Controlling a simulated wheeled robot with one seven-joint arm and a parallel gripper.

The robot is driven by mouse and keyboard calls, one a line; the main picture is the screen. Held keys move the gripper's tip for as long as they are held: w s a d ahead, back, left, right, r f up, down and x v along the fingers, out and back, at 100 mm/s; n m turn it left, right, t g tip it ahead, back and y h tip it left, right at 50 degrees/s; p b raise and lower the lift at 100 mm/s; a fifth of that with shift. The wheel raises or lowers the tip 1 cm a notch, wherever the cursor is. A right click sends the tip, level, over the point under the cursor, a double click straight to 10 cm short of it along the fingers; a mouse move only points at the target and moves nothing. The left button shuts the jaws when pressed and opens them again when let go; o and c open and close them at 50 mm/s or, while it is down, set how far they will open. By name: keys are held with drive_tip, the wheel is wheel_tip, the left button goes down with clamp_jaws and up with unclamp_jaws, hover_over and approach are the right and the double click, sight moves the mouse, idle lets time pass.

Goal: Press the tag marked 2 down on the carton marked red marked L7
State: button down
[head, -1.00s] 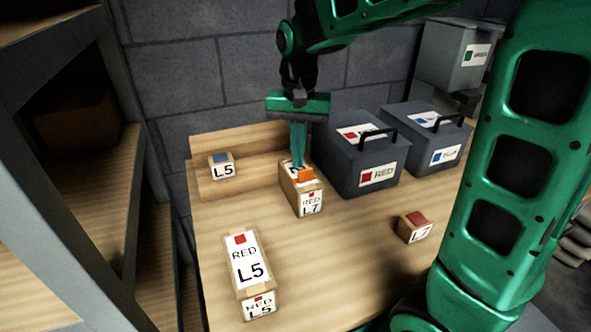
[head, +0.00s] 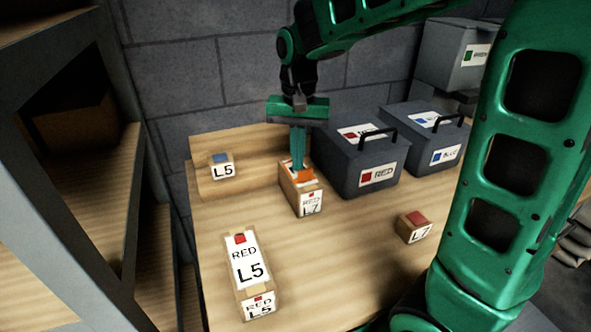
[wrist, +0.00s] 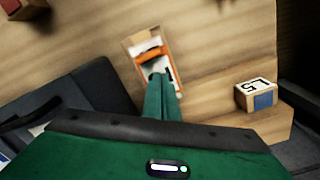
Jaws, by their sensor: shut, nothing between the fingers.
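The carton marked RED L7 (head: 310,204) stands on the table beside the red bin. An orange piece (head: 304,177), which looks like the tag, is on top of the carton. It also shows as an orange band across the carton's white label in the wrist view (wrist: 152,53). I cannot read a 2 on it. My gripper (head: 298,170) points down over the carton with its fingers together and empty. The fingertips are at the orange piece and seem to touch it. In the wrist view, the fingertips (wrist: 158,78) cover part of the label.
A dark bin marked RED (head: 345,175) stands close on the right, with a blue bin (head: 437,155) beyond it. A carton marked RED L5 (head: 250,265) lies in front. Small blocks marked L5 (head: 221,168) and L7 (head: 413,229) stand left and right. The table's middle is clear.

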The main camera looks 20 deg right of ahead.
wheel_tip(320, 180, up, 8)
idle(1.3)
drive_tip(key=shift+s, duration=0.1)
idle(0.3)
